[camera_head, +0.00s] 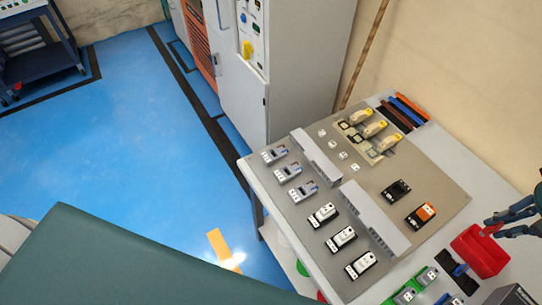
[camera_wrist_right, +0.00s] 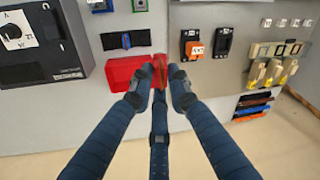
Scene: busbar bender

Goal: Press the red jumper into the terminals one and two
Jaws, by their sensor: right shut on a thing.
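My right gripper (camera_head: 508,222) is at the right edge in the head view, over the red bin (camera_head: 480,252). The fingers hide part of the piece. Terminals with yellow levers (camera_head: 375,129) stand on the grey panel; they also show in the right wrist view (camera_wrist_right: 276,72). I cannot read any terminal numbers. My left gripper is not in view.
The grey panel (camera_head: 437,165) carries grey ducts (camera_head: 375,219), several breakers (camera_head: 340,239), a black block (camera_head: 397,190) and an orange one (camera_head: 424,214). Coloured bars (camera_head: 403,112) lie at the far edge. A black dial box (camera_wrist_right: 38,42) stands left in the wrist view.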

